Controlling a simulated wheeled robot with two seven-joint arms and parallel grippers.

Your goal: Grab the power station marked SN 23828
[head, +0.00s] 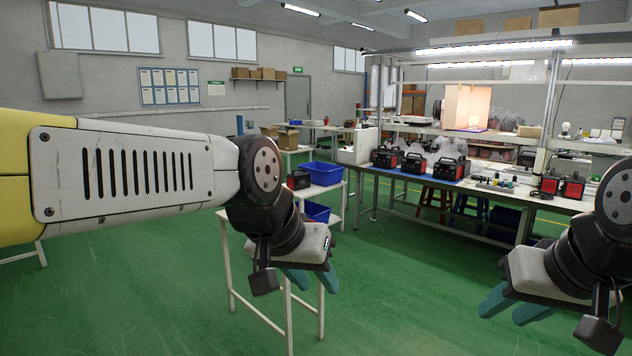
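Several black-and-red power stations stand on the long workbench: one at its left (385,158), one beside it (412,166), one on a blue mat (448,168), and two further right (549,184) (573,187). Another small dark-and-red unit (299,179) sits on a white cart behind my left wrist. No SN marking is legible, so I cannot tell which is 23828. My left gripper (318,288), with teal fingers apart, hangs empty in front of the cart. My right gripper (501,317), also with fingers apart, is empty at lower right, well short of the bench.
The white workbench (405,176) has shelves and lamps above, stools (435,201) and a blue crate (503,224) below. The white cart (335,185) carries blue bins (323,173). Green floor (400,270) is clear between my grippers.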

